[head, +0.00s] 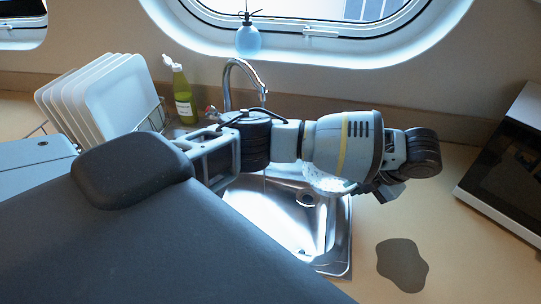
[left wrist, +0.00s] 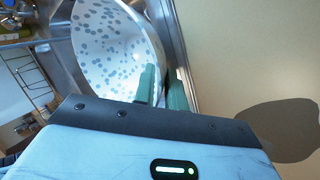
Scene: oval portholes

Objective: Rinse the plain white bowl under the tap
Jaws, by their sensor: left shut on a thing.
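A white bowl with blue-grey spots, not plain, fills the upper left wrist view (left wrist: 105,50). In the head view only a speckled part of it (head: 326,181) shows below my left arm, over the sink. My left gripper (left wrist: 162,88) is shut on the bowl's rim, one green finger inside the bowl and one outside. In the head view its fingertips are hidden by my arm. The curved metal tap (head: 243,68) stands behind the sink (head: 262,215); its outlet end is just behind my arm. My right gripper is not in view.
A rack of white plates (head: 120,95) and a green-yellow bottle (head: 182,95) stand left of the tap. A blue soap bottle (head: 248,40) is by the porthole. A flat dark patch (head: 402,265) lies on the counter at right, near a dark-fronted appliance (head: 510,160).

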